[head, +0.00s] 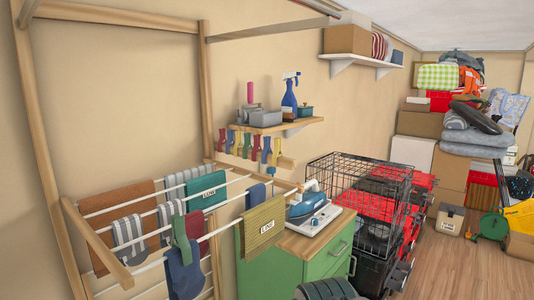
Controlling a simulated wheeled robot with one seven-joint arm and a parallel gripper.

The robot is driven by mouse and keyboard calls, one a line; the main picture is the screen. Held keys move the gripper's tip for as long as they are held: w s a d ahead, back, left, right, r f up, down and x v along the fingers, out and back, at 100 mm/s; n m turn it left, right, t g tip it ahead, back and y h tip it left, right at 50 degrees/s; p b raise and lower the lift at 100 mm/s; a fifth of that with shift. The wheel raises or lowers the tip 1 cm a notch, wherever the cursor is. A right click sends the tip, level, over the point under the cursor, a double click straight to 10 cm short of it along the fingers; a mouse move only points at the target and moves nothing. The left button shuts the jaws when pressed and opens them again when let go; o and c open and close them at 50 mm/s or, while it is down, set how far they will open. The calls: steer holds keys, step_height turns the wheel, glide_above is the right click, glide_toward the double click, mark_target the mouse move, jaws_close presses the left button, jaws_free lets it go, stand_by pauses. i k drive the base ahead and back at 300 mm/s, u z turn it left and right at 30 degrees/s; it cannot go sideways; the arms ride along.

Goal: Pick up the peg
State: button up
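Several coloured pegs, in red, blue, yellow and green, hang in a row under the small wall shelf (265,126). A blue peg (266,150) hangs near the right end of the row, and a red peg (256,147) hangs to its left. I cannot tell which of them is the peg of the task.
A drying rack (118,207) with cloths fills the left. A green cabinet (262,271) carries an iron (308,203). A black wire crate (347,172) and piled boxes (420,123) stand right. Wooden floor (465,270) is clear at lower right.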

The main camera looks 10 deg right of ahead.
mark_target(278, 152)
steer(key=z, duration=0.55)
steer(key=k, duration=0.65)
steer(key=z, duration=0.55)
steer(key=i, duration=1.2)
steer(key=u, duration=0.9)
